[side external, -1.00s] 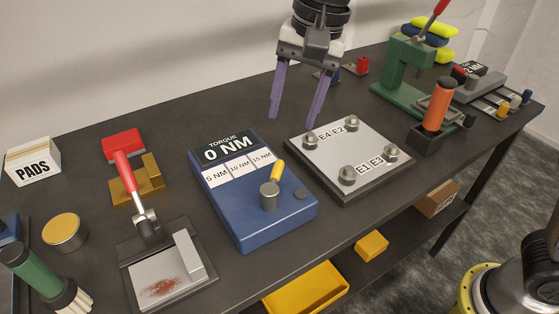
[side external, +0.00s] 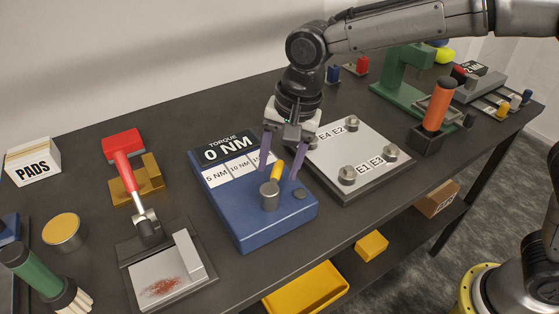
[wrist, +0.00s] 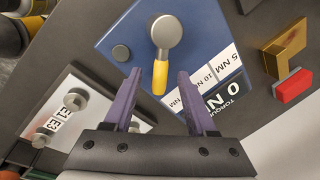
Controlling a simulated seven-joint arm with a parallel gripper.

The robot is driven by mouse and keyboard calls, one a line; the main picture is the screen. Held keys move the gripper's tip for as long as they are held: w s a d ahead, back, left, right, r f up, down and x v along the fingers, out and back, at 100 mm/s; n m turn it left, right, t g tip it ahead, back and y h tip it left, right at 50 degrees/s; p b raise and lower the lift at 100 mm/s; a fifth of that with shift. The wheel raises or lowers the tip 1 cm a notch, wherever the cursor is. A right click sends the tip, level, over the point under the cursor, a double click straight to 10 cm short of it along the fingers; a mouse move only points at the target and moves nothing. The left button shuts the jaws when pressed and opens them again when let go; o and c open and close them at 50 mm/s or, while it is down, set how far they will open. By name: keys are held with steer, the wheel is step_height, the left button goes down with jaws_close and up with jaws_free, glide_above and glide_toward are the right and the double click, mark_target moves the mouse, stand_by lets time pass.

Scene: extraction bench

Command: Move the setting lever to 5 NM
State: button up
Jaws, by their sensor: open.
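The blue torque box (side external: 240,222) sits on the dark bench, its display reading 0 NM. A white strip on it (side external: 238,169) carries the marks 5 NM, 10 NM and a partly hidden third one. The setting lever has a grey knob (side external: 269,196) and a yellow handle (side external: 276,172). My gripper (side external: 281,174) is open, with purple fingers on either side of the handle in the side view. In the wrist view, my gripper (wrist: 156,78) reaches toward the yellow handle (wrist: 160,77), whose tip lies between the fingertips. I cannot tell whether a finger touches it.
A plate with bolts marked E1 to E4 (side external: 350,187) lies right of the box. A red-handled tool (side external: 126,172) and a stained plate (side external: 165,280) stand left. A small dark button (side external: 299,194) sits on the box beside the knob.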

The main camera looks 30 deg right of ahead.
jaws_close()
stand_by(1.4)
